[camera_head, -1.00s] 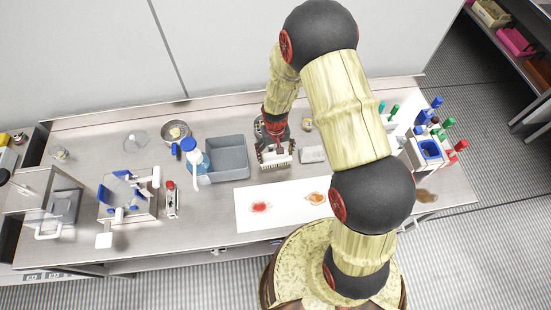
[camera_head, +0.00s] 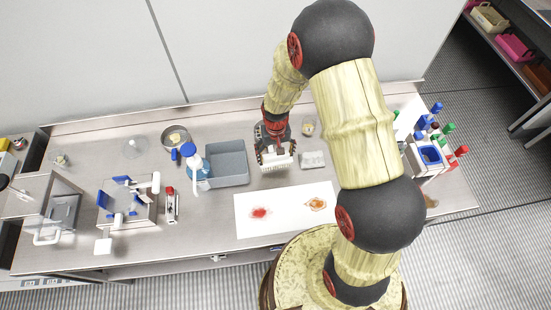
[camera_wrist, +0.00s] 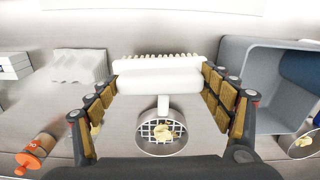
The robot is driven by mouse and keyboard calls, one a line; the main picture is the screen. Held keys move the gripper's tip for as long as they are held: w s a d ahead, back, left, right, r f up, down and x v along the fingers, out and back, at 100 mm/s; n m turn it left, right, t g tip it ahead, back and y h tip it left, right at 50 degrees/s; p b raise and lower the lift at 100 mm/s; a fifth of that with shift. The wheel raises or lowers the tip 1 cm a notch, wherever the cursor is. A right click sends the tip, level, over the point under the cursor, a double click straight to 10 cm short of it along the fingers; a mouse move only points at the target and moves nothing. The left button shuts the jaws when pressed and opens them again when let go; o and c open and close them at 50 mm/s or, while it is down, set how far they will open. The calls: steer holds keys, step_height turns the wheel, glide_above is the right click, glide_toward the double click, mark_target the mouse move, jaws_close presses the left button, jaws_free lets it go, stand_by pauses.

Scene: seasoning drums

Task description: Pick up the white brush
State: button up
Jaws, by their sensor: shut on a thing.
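The white brush (camera_head: 279,161) is in my gripper (camera_head: 273,148), over the steel table between the grey bin and a white ridged block. In the wrist view the brush (camera_wrist: 160,77) lies crosswise with its bristle row towards the top of the picture. The two padded fingers of my gripper (camera_wrist: 160,86) press on its ends. A white stem runs back from it to a round ring with a grid and yellowish bits; I cannot tell if the bits are behind it. The brush's height above the table is hard to judge.
The grey bin (camera_head: 229,176) stands close to the left, with a blue-and-white bottle (camera_head: 195,165) beside it. The white ridged block (camera_head: 313,159) is close to the right. A white sheet (camera_head: 287,225) with red and orange spots lies in front. A small jar (camera_head: 308,129) stands behind.

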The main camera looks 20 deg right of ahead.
steer(key=s+a+r, duration=0.1)
steer(key=s+r, duration=0.8)
steer(key=s, duration=0.4)
steer(key=shift+s+a, duration=0.15)
steer(key=shift+s, duration=0.2)
steer(key=shift+r, duration=0.1)
steer(key=o, duration=0.6)
steer(key=c, duration=0.4)
